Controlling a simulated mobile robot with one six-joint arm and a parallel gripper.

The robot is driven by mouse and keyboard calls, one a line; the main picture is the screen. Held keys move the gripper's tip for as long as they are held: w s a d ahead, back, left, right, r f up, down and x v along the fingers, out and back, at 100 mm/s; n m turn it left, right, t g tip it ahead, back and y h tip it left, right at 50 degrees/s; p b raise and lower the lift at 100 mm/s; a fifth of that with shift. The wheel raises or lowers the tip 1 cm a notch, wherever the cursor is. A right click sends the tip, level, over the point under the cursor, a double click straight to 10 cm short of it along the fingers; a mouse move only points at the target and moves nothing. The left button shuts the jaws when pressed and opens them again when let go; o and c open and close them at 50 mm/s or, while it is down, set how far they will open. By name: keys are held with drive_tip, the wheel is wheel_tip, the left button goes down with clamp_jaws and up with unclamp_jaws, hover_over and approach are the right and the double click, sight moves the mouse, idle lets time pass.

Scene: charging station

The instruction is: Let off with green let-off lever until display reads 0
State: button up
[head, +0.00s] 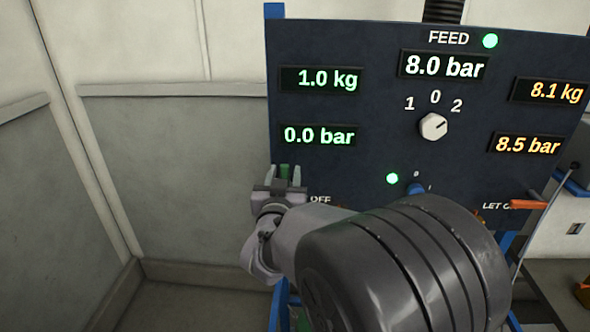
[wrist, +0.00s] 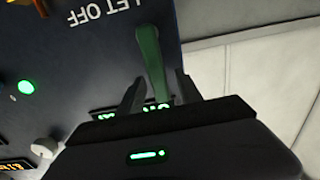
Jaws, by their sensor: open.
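The green let-off lever (wrist: 150,55) shows in the wrist view beside the LET OFF lettering, and its end lies between my two fingers. In the head view a bit of the green lever (head: 285,172) shows between the fingertips at the panel's left edge. My gripper (head: 285,173) is open around the lever; I cannot tell whether either finger touches it. My gripper also fills the lower wrist view (wrist: 160,80). The green display (head: 319,136) on the panel's left reads 0.0 bar, and the one above it (head: 320,79) reads 1.0 kg.
The dark panel (head: 370,90) also has a FEED display (head: 443,66) at 8.0 bar, a white knob (head: 433,126), and orange displays of 8.1 kg and 8.5 bar (head: 527,145). An orange lever (head: 515,205) is at right. Left of the panel is open space before grey walls.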

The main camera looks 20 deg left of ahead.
drive_tip(key=shift+w, duration=0.2)
clamp_jaws()
idle(1.3)
